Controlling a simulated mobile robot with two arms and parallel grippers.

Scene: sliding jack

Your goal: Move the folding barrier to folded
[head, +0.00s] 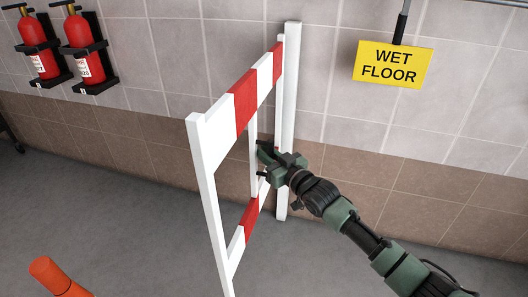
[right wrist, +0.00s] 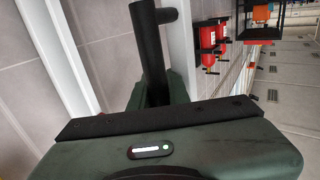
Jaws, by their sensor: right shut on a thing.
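The folding barrier (head: 212,170) is a white frame with red and white striped rails, in the middle of the head view. It stands out at an angle from a white post (head: 290,100) at the wall. My right gripper (head: 268,160) is at the barrier's inner upright, near the post end. It is shut on a black handle (right wrist: 153,45), which shows in the right wrist view in front of white frame parts (right wrist: 55,70). The gripper hides part of the upright and the handle. My left gripper is not in view.
A tiled wall (head: 160,110) runs behind the barrier. Two red fire extinguishers (head: 78,45) hang on it at upper left. A yellow WET FLOOR sign (head: 392,65) hangs at upper right. An orange post-like thing (head: 55,277) stands at lower left. Grey floor (head: 120,215) left of the barrier looks clear.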

